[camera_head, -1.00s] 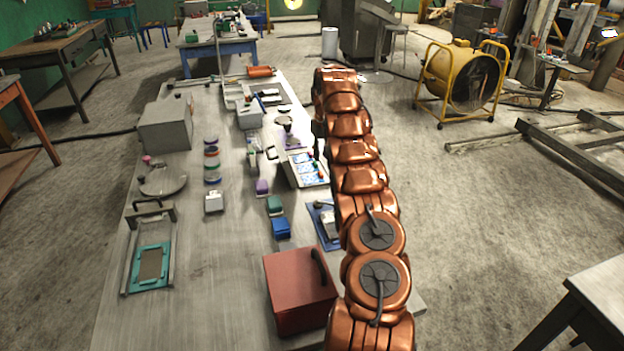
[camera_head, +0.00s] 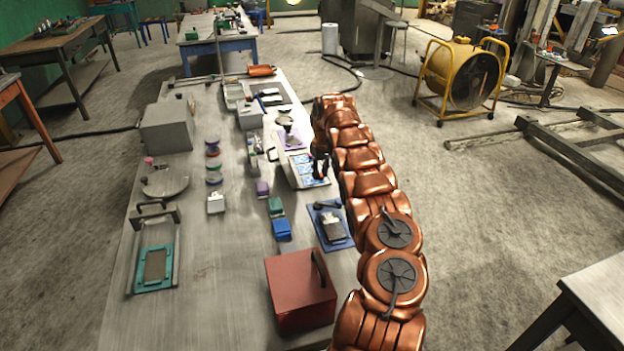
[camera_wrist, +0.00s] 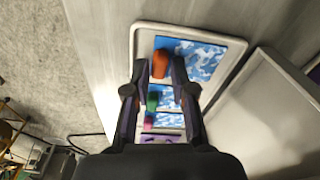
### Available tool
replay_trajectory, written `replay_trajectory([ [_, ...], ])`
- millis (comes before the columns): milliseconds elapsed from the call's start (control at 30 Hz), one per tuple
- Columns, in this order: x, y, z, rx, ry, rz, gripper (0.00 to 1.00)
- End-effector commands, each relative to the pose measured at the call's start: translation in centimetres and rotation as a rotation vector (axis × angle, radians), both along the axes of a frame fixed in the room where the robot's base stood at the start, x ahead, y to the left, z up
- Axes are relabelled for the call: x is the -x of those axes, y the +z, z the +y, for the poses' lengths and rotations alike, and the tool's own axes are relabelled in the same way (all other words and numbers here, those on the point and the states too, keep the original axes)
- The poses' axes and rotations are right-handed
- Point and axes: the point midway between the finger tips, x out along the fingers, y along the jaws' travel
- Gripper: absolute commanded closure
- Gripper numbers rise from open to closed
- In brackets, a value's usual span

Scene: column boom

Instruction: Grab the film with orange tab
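The film with the orange tab is a blue-and-white patterned sheet (camera_wrist: 208,62) at the top of a white tray in the wrist view. Its orange tab (camera_wrist: 160,64) stands at the film's left end. My gripper (camera_wrist: 159,62) is open, with one dark fingertip on each side of the orange tab in the picture. I cannot tell whether they touch it. Other films lie below it, with a green tab (camera_wrist: 153,101) and a pink tab (camera_wrist: 149,122). In the head view my gripper (camera_head: 320,168) is over the tray's right part.
The white tray (camera_wrist: 195,30) has a grey, shallow container (camera_wrist: 270,105) to its right in the wrist view. In the head view a blue mat (camera_head: 326,213) with a metal device lies nearer, and a red box (camera_head: 300,290) nearer still. Bare tabletop (camera_head: 215,270) lies left of the box.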

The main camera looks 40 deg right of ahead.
Motion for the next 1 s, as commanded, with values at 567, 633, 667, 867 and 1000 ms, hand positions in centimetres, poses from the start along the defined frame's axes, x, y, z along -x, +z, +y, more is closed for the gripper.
replay_trajectory([
  [567,0.0,0.0,0.0,0.0,0.0,0.001,1.0],
  [633,0.0,0.1,0.0,0.0,0.0,0.001,1.0],
  [667,0.0,0.1,0.0,0.0,0.0,0.001,1.0],
  [867,-0.1,2.0,0.0,0.002,0.002,0.001,1.0],
  [1000,-0.2,4.5,0.1,0.003,0.003,-0.002,1.0],
])
